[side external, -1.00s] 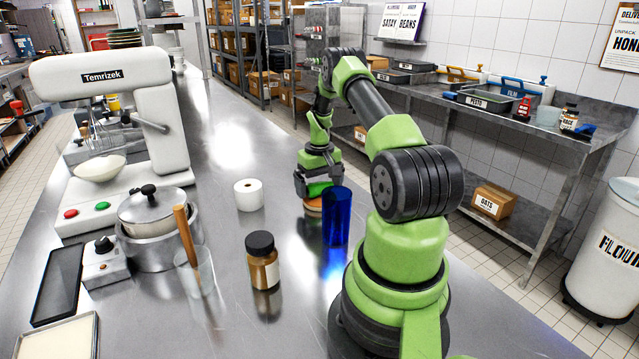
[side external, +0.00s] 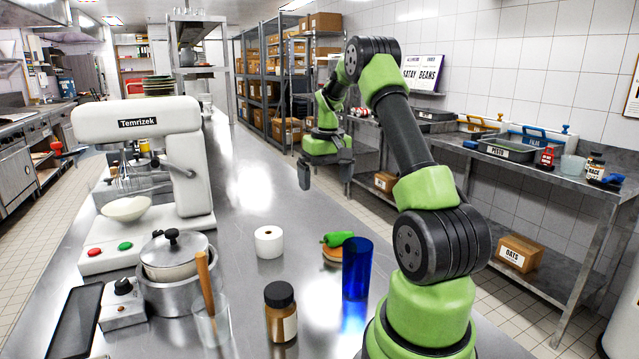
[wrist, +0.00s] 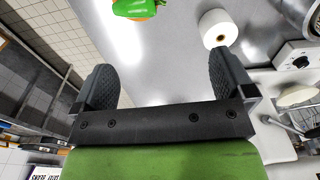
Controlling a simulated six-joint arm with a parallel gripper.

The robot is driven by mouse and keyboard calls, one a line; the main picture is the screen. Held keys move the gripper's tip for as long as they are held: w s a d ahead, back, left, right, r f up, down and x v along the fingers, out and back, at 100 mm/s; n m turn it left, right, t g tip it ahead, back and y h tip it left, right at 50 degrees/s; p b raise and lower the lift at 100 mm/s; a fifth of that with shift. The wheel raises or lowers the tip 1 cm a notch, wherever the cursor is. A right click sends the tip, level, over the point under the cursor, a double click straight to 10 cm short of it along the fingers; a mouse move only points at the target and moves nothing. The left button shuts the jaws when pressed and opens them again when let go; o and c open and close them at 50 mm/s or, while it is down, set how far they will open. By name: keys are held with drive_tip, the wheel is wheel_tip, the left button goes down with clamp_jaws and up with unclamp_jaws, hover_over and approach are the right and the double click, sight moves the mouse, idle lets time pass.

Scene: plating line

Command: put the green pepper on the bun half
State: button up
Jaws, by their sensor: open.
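The green pepper (side external: 337,239) lies on top of the bun half (side external: 332,257) on the steel counter, just left of the blue glass. In the wrist view the green pepper (wrist: 134,8) shows at the top edge, with a bit of orange-brown bun (wrist: 147,17) under it. My gripper (side external: 326,178) is open and empty, raised well above the counter and apart from the pepper. In the wrist view my gripper (wrist: 161,84) has its two dark fingers spread wide with nothing between them.
A blue glass (side external: 357,268) stands close to the bun's right. A white roll (side external: 269,242) is to its left. A brown jar (side external: 281,312), a lidded pot (side external: 174,262) and a white mixer (side external: 150,165) stand further left. The counter behind the bun is clear.

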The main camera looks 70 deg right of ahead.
drive_tip(key=w+a+r+n+t, duration=0.1)
drive_tip(key=w+a+r+t, duration=0.1)
drive_tip(key=a+r, duration=0.55)
drive_tip(key=w+a+r+n+t, duration=0.1)
drive_tip(key=a+r, duration=0.3)
drive_tip(key=a, duration=0.7)
drive_tip(key=s+a+n+t+y, duration=0.1)
drive_tip(key=s+a+t, duration=0.1)
drive_tip(key=s+a, duration=0.3)
drive_tip(key=s+a+n+t+y, duration=0.1)
drive_tip(key=s+a, duration=0.5)
drive_tip(key=a, duration=0.4)
drive_tip(key=shift+s+a+r+n+t, duration=0.15)
drive_tip(key=shift+a+r+n+t, duration=0.15)
drive_tip(key=shift+r+t, duration=0.1)
